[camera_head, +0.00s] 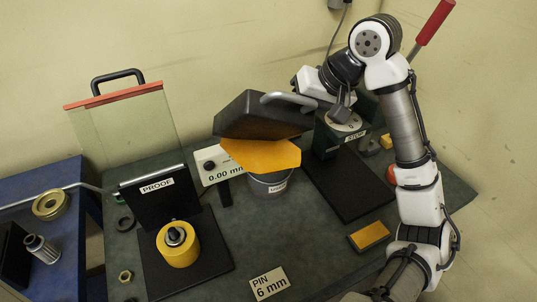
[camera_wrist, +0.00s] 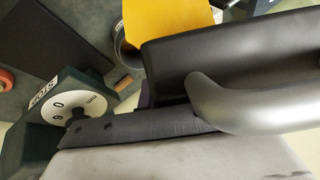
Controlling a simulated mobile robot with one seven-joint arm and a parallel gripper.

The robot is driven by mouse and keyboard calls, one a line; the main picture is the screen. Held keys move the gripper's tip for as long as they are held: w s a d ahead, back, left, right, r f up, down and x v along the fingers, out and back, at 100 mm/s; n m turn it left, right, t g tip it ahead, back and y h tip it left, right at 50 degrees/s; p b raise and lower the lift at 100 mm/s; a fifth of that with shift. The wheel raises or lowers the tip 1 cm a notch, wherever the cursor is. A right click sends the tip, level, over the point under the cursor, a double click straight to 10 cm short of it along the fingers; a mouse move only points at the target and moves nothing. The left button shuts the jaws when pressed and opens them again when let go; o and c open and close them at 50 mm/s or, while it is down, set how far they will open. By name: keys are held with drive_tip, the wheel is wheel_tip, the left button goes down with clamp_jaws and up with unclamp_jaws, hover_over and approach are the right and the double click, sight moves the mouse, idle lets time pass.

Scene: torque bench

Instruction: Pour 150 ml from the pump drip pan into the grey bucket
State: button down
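A dark pan with a pale grey bar handle (camera_head: 285,97), which I take for the drip pan (camera_head: 255,118), is tilted above the bench. In the wrist view its dark side (camera_wrist: 235,55) and thick grey handle fill the right. A flat yellow-orange surface (camera_head: 262,155) shows under the pan's lower edge; I cannot tell whether it is part of the pan or liquid. The labelled grey bucket (camera_head: 268,188) stands upright below, its mouth mostly hidden by the yellow surface. My gripper (camera_head: 322,104) is at the handle and appears shut on it; the fingertips are partly hidden.
A green dial stand marked STOP (camera_head: 330,137) is close to my gripper, with its dial (camera_wrist: 70,105) in the wrist view. The PROOF stand (camera_head: 150,205) with a yellow cylinder (camera_head: 178,250) is left. A yellow block (camera_head: 369,236) lies right. The bench front is mostly clear.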

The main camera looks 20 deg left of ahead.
drive_tip(key=shift+w+a+f+g+h, duration=0.1)
drive_tip(key=shift+w+g+h, duration=0.05)
drive_tip(key=shift+w+g, duration=0.25)
drive_tip(key=shift+w+a+f+g+h, duration=0.1)
drive_tip(key=shift+w+g+h, duration=0.05)
drive_tip(key=shift+w+g, duration=0.2)
idle(1.0)
drive_tip(key=shift+w+a+r+m+g, duration=0.15)
drive_tip(key=shift+w+r+m+g, duration=0.1)
drive_tip(key=shift+w+g, duration=0.2)
drive_tip(key=shift+w+a+r+m+g, duration=0.1)
drive_tip(key=shift+w+r+m+g, duration=0.15)
drive_tip(key=shift+w, duration=0.2)
idle(0.8)
drive_tip(key=shift+w+a+r+g+h, duration=0.15)
drive_tip(key=shift+w+g, duration=0.15)
drive_tip(key=shift+w, duration=0.25)
drive_tip(key=shift+w+a+g+h, duration=0.15)
drive_tip(key=shift+w+g, duration=0.1)
drive_tip(key=shift+w, duration=0.3)
drive_tip(key=shift+w+a+r+g+h, duration=0.15)
drive_tip(key=shift+w+g, duration=0.15)
drive_tip(key=shift+w, duration=0.25)
idle(0.4)
drive_tip(key=shift+w+f, duration=0.1)
drive_tip(key=shift+f, duration=0.1)
